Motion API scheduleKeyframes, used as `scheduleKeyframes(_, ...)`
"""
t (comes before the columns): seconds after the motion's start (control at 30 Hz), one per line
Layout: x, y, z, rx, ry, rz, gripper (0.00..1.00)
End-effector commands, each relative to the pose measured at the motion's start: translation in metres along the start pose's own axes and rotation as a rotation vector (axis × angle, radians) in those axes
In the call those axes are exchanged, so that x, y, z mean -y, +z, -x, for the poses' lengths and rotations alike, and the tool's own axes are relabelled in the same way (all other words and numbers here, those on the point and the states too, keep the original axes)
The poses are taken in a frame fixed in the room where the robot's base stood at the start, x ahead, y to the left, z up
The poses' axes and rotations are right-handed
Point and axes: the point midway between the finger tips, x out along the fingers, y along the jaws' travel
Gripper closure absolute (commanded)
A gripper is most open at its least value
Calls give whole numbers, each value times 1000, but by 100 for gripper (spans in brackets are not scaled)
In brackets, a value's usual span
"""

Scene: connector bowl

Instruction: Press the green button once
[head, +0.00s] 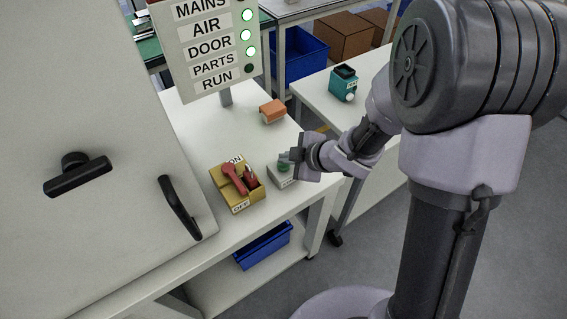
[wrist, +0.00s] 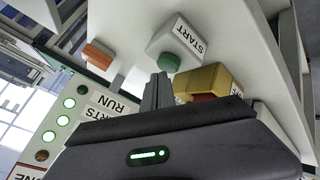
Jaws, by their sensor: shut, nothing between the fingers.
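The green button (wrist: 169,62) sits on a small white box (wrist: 176,41) labelled START in the wrist view. In the head view the box (head: 283,178) stands on the white bench, right of the yellow switch box, with the button (head: 284,166) partly behind my gripper. My gripper (head: 290,157) is shut and empty, beside and just above the button. In the wrist view its fingertips (wrist: 164,76) come close to the button's near edge. I cannot tell whether they touch it.
A yellow box (head: 240,203) with red levers, marked ON and OFF, stands close left of the START box. An orange block (head: 272,111) lies farther back. A grey cabinet (head: 90,150) fills the left.

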Motion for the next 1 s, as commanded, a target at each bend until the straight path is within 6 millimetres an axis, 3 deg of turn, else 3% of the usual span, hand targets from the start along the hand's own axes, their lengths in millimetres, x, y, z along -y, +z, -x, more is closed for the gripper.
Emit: scheduleKeyframes(1.0, 5, 5, -7, 0, 0, -1, 100)
